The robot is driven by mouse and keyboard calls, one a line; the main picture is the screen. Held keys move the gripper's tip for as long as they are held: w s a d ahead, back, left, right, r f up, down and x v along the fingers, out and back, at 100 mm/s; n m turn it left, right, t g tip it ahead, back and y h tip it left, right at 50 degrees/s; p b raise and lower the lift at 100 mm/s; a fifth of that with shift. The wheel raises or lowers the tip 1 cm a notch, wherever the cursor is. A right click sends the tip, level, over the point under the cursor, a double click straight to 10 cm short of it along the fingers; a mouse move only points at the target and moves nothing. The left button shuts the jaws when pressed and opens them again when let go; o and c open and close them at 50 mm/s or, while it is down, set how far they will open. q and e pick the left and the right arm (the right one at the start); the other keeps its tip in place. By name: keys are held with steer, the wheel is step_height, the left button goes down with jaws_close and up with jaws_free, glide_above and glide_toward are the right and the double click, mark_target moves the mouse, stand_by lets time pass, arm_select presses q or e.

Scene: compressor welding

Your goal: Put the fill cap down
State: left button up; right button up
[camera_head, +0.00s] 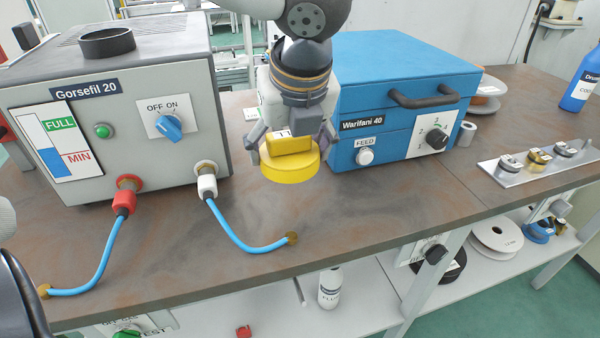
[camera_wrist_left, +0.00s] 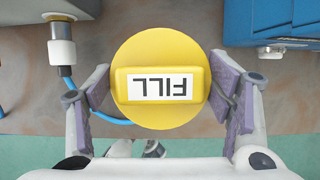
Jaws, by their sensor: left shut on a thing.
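The fill cap (camera_head: 290,168) is a round yellow disc with a raised yellow grip bar. In the left wrist view the fill cap (camera_wrist_left: 160,108) shows its "FILL" label upside down. A black open neck (camera_head: 107,43) stands uncapped on the grey Gorsefil 20 machine (camera_head: 200,110). My right gripper is not in view.
The blue Warifani 40 machine (camera_head: 400,60) stands right of the cap. Two blue hoses (camera_head: 228,225) run from the grey machine over the front bench. A metal strip with small parts (camera_head: 540,160) lies at right. Bench in front of the blue machine is clear.

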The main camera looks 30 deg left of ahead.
mark_target(293, 187)
arm_select(q)
steer(key=x, duration=0.3)
steer(key=w+b+x, duration=0.1)
steer(key=x, duration=0.4)
steer(key=shift+w+d+f+b, duration=0.1)
steer(key=shift+w+f+b, duration=0.1)
steer(key=shift+w+b, duration=0.15)
steer(key=shift+f, duration=0.35)
steer(key=shift+r, duration=0.15)
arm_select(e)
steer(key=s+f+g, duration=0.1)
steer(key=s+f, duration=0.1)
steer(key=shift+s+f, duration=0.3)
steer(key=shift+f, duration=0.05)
arm_select(q)
steer(key=o, duration=1.8)
